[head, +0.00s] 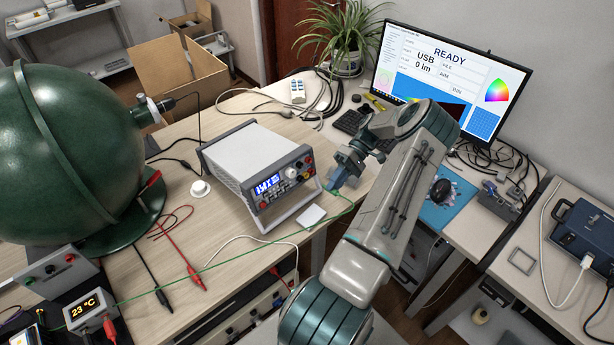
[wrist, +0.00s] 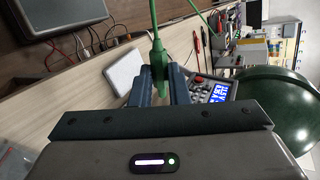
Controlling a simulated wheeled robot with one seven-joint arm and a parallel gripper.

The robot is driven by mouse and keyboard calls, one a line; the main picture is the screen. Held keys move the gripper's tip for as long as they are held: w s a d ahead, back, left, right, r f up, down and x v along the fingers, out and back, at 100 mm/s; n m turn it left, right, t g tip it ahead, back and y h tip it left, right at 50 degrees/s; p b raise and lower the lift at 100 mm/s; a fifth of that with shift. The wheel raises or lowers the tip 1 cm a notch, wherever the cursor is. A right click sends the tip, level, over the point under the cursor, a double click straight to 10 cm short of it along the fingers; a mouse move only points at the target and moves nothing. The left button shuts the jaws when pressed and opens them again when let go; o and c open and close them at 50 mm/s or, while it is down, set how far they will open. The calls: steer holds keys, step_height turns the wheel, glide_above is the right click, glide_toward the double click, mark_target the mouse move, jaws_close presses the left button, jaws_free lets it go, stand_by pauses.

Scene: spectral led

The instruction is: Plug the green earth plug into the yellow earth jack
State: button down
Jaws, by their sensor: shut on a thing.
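The green earth plug (wrist: 158,55) is between the fingertips of my gripper (wrist: 159,84) in the wrist view, with its green lead running off upward. In the head view my gripper (head: 343,172) is shut on it, to the right of the power supply (head: 262,170). The green plug (head: 333,192) shows just below the fingers, apart from the panel. The front panel has a blue display and red, dark and yellowish sockets at its right; the yellow earth jack (head: 293,178) seems to be among these, but it is small. In the wrist view the panel (wrist: 210,90) is right of the fingers, partly hidden.
A white pad (head: 311,216) lies in front of the supply. The green lead (head: 215,262) crosses the table to the lower left. A big green sphere (head: 70,150) stands left.

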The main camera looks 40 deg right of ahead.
steer(key=shift+w+a+f+b, duration=0.1)
steer(key=shift+w+f+b, duration=0.1)
steer(key=shift+w+b, duration=0.6)
steer(key=shift+w+a+f+b, duration=0.15)
steer(key=shift+w+b, duration=0.25)
steer(key=shift+w, duration=0.65)
steer(key=shift+w+d+f+b, duration=0.1)
steer(key=shift+w+f+b, duration=0.1)
steer(key=shift+w+b, duration=0.6)
steer(key=shift+w+b, duration=0.15)
steer(key=shift+b, duration=0.2)
steer(key=shift+w+f+b, duration=0.15)
steer(key=shift+w+b, duration=0.25)
steer(key=shift+w, duration=0.15)
steer(key=shift+w+f+b, duration=0.15)
steer(key=shift+w+b, duration=0.2)
steer(key=shift+w, duration=0.15)
steer(key=shift+a+r, duration=0.1)
steer(key=shift+w+b, duration=0.15)
steer(key=shift+b, duration=0.3)
